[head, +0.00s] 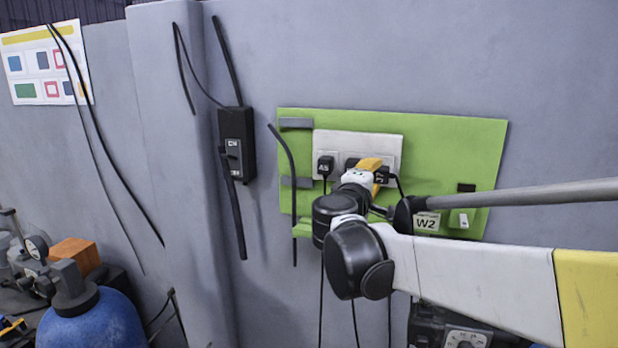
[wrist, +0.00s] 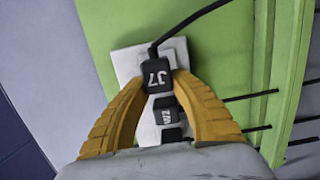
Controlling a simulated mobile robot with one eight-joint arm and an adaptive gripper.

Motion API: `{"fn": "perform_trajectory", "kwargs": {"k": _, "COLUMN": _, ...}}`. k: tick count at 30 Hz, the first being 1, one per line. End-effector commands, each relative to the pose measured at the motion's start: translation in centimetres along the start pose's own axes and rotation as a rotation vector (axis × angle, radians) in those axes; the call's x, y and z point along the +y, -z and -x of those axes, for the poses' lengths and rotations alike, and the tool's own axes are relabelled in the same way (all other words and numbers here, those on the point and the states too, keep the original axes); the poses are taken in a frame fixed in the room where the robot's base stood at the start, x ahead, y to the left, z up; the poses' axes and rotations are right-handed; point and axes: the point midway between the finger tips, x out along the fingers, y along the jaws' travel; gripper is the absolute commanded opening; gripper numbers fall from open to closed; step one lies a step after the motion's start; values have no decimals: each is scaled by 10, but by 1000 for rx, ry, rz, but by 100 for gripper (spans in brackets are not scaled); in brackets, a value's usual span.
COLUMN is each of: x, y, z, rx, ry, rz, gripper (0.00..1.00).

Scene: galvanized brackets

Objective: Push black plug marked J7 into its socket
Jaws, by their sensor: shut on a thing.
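The black plug marked J7 (wrist: 157,75) sits between the yellow fingertips of my gripper (wrist: 158,82), which is shut on it. Its cable leaves toward the upper right in the wrist view. The plug lies over one end of the white socket plate (wrist: 125,62); I cannot tell how deep it sits. In the head view, the dark plug (head: 383,175) shows beside my gripper (head: 372,172), at the right end of the socket plate (head: 358,142). My gripper and arm hide the plate's lower part, and the socket opening behind the plug is hidden.
Another plug, marked A5 (head: 325,167), is at the plate's left end. The plate is on a green board (head: 455,150). A black switch box (head: 237,145) and hanging cables are left.

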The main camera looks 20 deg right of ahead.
Motion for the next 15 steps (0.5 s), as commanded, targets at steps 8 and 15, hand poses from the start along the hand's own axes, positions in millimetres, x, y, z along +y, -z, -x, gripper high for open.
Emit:
{"fn": "perform_trajectory", "kwargs": {"k": 8, "x": 0, "y": 2, "z": -15, "rx": 0, "ry": 0, "rz": 0, "gripper": 2}}
{"fn": "perform_trajectory", "kwargs": {"k": 15, "x": 0, "y": 2, "z": -16, "rx": 0, "ry": 0, "rz": 0, "gripper": 2}}
